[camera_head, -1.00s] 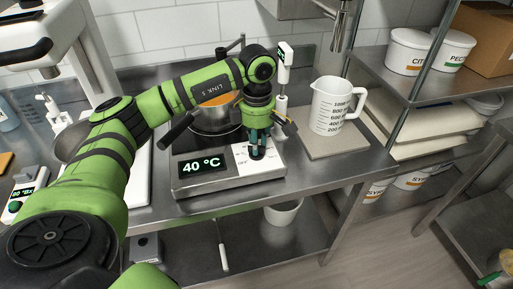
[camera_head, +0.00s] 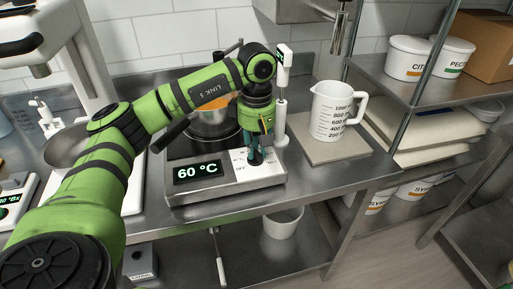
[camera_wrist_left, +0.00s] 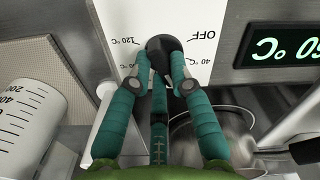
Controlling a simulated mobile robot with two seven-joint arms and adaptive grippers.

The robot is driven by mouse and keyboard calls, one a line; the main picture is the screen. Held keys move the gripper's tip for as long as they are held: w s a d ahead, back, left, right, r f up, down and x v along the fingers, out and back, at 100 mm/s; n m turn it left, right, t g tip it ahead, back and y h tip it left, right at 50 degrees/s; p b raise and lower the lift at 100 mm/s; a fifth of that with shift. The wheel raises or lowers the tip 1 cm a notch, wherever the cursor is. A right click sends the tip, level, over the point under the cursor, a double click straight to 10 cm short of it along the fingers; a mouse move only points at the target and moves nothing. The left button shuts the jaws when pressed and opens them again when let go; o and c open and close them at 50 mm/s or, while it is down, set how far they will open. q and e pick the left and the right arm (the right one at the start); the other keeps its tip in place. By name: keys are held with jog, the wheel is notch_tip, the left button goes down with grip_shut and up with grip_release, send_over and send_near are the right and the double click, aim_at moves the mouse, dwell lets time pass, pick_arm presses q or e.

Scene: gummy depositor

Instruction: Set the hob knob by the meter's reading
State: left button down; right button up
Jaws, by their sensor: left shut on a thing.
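The hob (camera_head: 224,187) stands on the steel bench, and its lit display (camera_head: 197,172) reads 60 °C. The dark hob knob (camera_head: 254,158) is on the white dial panel at the hob's front right. The knob also shows in the left wrist view (camera_wrist_left: 164,43), with OFF, 40 °C and 120 °C marks around it. My left gripper (camera_head: 255,151) points down and is shut on the knob, its teal fingers around it. A meter (camera_head: 8,210) with a green screen is cut off at the left edge; its reading is only partly visible. My right gripper is out of view.
A pot (camera_head: 212,122) with orange contents sits on the hob behind my arm. A white probe device (camera_head: 284,60) stands behind the gripper. A measuring jug (camera_head: 332,112) is on a mat at the right. Shelves with tubs (camera_head: 406,55) stand farther right.

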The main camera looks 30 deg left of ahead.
pick_arm(q)
jog(key=shift+w+r, duration=0.1)
jog(key=shift+r, duration=0.05)
dwell(0.3)
jog(key=c, duration=1.1)
grip_release()
notch_tip(320, 180, up, 12)
jog(key=shift+f, duration=0.1)
